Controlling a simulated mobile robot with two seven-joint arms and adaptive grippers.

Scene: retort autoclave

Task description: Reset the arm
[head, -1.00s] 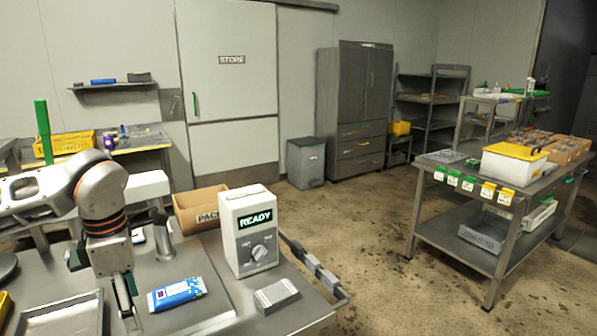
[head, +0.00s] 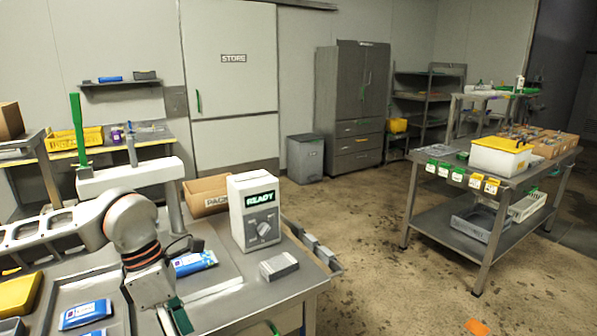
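My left arm comes in from the left over the steel table (head: 262,303). Its gripper (head: 174,320) points down at the bottom of the head view, near the table's front. The fingertips are close to the picture's lower edge, and I cannot tell how far apart they are. Nothing is clearly seen between them. A blue and white packet (head: 197,262) lies on the table behind the gripper, partly hidden by the arm. My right gripper is not in view.
A white box reading READY (head: 254,213) stands on the table, with a grey block (head: 278,266) before it and a cardboard box (head: 206,193) behind. Blue packets (head: 85,314) lie in a tray at lower left. A steel cart (head: 450,217) stands right, with open floor between.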

